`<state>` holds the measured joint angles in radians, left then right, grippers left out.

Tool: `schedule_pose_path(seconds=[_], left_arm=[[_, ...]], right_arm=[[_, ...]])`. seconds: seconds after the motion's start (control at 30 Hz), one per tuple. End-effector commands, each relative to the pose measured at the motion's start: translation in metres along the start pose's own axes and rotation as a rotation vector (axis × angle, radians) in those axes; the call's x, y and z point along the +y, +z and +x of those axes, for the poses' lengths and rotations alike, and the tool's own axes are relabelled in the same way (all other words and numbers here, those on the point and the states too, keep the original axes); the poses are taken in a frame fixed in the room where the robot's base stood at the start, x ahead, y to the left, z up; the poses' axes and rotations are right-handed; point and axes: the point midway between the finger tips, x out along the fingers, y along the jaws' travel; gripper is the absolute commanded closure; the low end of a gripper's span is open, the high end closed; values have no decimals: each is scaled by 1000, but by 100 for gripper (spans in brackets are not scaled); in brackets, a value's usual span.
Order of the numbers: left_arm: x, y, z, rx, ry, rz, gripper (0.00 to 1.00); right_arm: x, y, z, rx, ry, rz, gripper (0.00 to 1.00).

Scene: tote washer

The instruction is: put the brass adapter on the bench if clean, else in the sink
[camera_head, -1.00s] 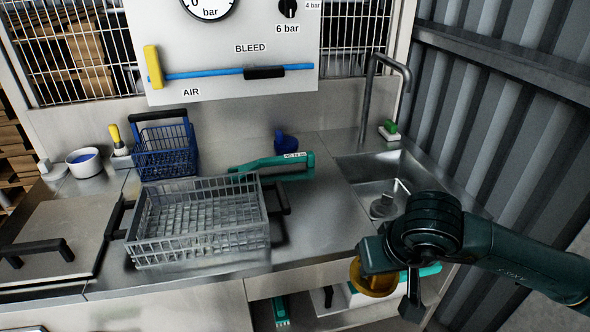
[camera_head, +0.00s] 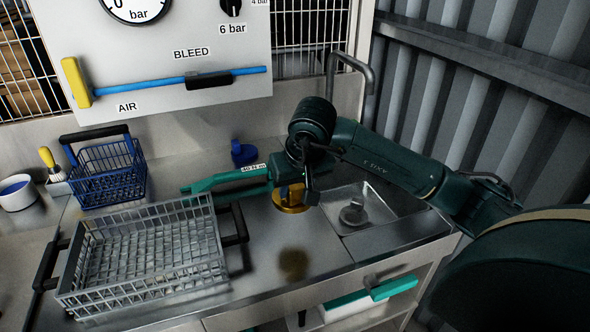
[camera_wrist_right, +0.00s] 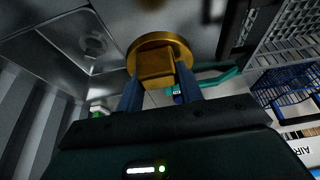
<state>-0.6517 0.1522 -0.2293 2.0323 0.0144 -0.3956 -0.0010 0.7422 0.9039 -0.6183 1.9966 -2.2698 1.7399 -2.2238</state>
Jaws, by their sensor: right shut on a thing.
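The brass adapter (camera_head: 290,204) is a gold round flange with a blocky part above it. My right gripper (camera_head: 289,184) is shut on it and holds it over the steel bench (camera_head: 262,232), just left of the sink (camera_head: 372,203). A dark reflection on the bench below it suggests a gap. In the right wrist view, the adapter (camera_wrist_right: 160,46) sits between the two blue fingers of my right gripper (camera_wrist_right: 160,80). Its visible faces look plain brass, but they are shaded and its far side is hidden. My left gripper is not in view.
A grey wire basket (camera_head: 150,255) stands left on the bench, with a blue basket (camera_head: 106,172) behind. A teal wrench-like tool (camera_head: 222,180) and small blue part (camera_head: 243,152) lie behind the adapter. A tap (camera_head: 345,62) rises behind the sink. The bench front is clear.

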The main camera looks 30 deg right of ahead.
Motion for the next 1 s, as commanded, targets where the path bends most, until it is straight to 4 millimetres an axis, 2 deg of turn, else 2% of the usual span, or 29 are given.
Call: schedule_pose_path(seconds=[0.17, 0.5, 1.0], left_arm=[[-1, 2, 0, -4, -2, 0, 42], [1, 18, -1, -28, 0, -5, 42], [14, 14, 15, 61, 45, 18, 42]], right_arm=[[3, -3, -1, 1, 0, 7, 100], [3, -3, 0, 4, 1, 6, 100], [3, 16, 46, 2, 0, 6, 100]])
